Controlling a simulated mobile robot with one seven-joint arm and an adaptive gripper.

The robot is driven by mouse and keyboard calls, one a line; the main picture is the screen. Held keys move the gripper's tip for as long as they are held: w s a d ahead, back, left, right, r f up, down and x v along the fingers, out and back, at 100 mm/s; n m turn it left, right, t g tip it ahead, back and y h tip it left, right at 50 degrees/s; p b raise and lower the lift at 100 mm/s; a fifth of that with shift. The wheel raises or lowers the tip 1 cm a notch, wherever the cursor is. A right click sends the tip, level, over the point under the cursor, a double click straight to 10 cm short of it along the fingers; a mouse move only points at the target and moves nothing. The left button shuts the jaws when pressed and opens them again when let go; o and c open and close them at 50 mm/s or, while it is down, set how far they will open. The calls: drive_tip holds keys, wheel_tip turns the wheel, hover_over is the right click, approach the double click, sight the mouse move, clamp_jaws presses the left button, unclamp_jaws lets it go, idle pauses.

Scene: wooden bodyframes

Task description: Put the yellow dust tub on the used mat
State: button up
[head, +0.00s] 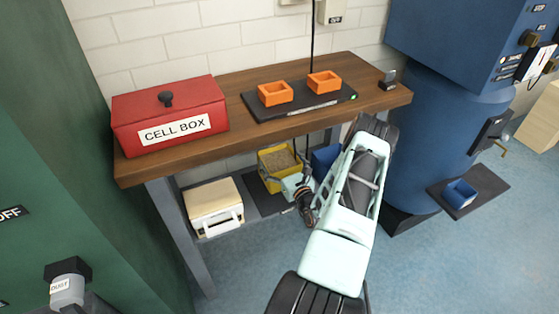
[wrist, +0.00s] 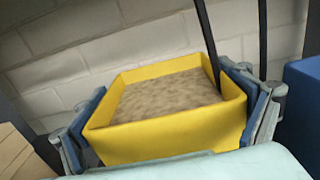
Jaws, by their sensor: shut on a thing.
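The yellow dust tub (head: 267,178), full of brown grainy dust, is under the wooden bench in the head view. It fills the middle of the wrist view (wrist: 175,135). My gripper (head: 290,182) reaches under the bench from the front right. In the wrist view my gripper (wrist: 168,118) has its blue-padded fingers pressed on the tub's left and right sides. The tub looks roughly level. A dark mat (head: 262,206) lies on the low shelf by the tub; I see no label telling whether it is the used mat. I cannot tell whether the tub touches it.
A blue tub (head: 324,158) stands right of the yellow tub, also in the wrist view (wrist: 304,85). A cream case (head: 214,203) sits to the left. The bench top (head: 235,92) is close overhead.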

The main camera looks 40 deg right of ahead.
drive_tip(key=shift+r, duration=0.2)
drive_tip(key=shift+f, duration=0.15)
drive_tip(key=o, duration=1.8)
drive_tip(key=shift+f, duration=0.1)
drive_tip(key=p+v, duration=0.1)
drive_tip(key=v, duration=1.1)
drive_tip(key=shift+s, duration=0.1)
